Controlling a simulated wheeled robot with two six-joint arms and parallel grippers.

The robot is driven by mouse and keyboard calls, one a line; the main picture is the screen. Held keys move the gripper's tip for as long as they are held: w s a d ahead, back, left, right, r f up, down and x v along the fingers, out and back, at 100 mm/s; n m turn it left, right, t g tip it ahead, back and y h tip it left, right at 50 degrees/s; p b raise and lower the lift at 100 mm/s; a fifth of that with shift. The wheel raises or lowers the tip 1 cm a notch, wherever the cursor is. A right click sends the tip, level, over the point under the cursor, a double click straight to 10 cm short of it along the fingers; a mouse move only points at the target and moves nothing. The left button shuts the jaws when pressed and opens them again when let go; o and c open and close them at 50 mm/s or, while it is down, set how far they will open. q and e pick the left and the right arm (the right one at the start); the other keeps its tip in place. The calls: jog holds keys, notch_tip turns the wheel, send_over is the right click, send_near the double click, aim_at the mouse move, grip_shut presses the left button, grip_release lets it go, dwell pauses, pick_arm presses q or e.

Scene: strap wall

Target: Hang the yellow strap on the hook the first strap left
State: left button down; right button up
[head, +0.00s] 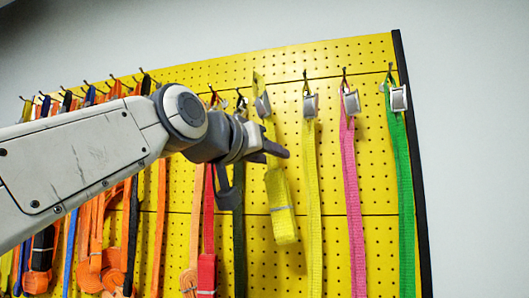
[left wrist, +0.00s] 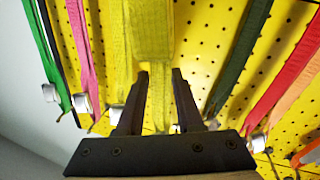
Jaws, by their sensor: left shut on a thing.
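My left gripper (head: 277,151) is shut on a yellow strap (head: 279,200) in front of the board. The strap's metal buckle (head: 262,106) and upper end stand above the fingers, and its folded lower part hangs below them. In the left wrist view the fingers (left wrist: 160,74) are on either side of the yellow strap (left wrist: 152,30). No bare hook shows clearly at its upper end, so I cannot tell whether it touches one. A second yellow strap (head: 313,190) hangs just to the right from its own hook (head: 305,75). My right gripper is out of view.
The yellow pegboard (head: 270,67) bears a row of hooks. A pink strap (head: 353,200) and a green strap (head: 402,170) hang to the right. A dark green strap (head: 239,240) and a red strap (head: 208,215) hang close on the left. Several orange straps hang further left.

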pick_arm(q)
jog(key=shift+w+d+f, duration=0.1)
jog(key=shift+w+d, duration=0.1)
jog(key=shift+w, duration=0.6)
jog(key=shift+w+d+f+b, duration=0.2)
jog(key=shift+w+f+b, duration=0.1)
jog(key=shift+w+f, duration=0.25)
jog(key=shift+f, duration=0.2)
jog(key=shift+c, duration=2.4)
grip_release()
